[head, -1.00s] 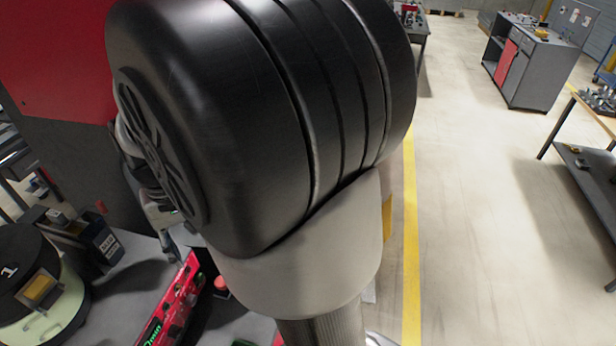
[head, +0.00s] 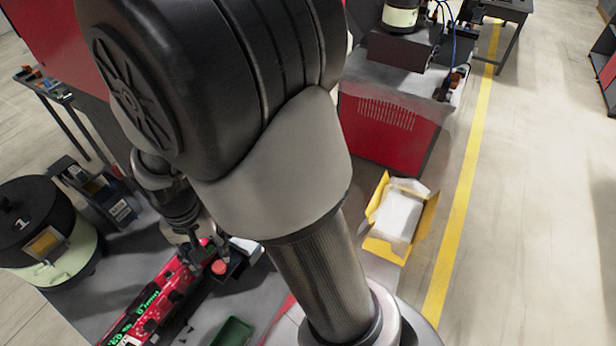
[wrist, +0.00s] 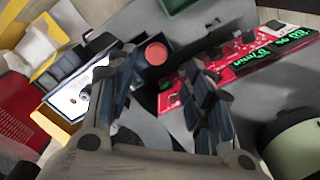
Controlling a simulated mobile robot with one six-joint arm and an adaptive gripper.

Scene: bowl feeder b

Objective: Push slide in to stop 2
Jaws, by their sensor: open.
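I cannot pick out the slide or its stop marks for sure in either view. A black unit with a white label (head: 120,211) stands beside the round feeder bowl (head: 62,250), which has a black lid marked 1. My gripper (head: 195,238) is partly hidden by my arm in the head view and hangs over the red control panel (head: 160,298). In the wrist view my gripper (wrist: 158,98) is open, its two fingers apart with nothing between them. A red button (wrist: 156,53) shows just beyond the fingertips, and the panel (wrist: 265,55) lies to the right.
A green bin (head: 233,332) lies on the grey bench (head: 75,315). A yellow carton (head: 400,215) stands on the right, near a red-sided machine (head: 385,130). Open floor (head: 540,220) lies to the right of the yellow line. My arm hides much of the centre.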

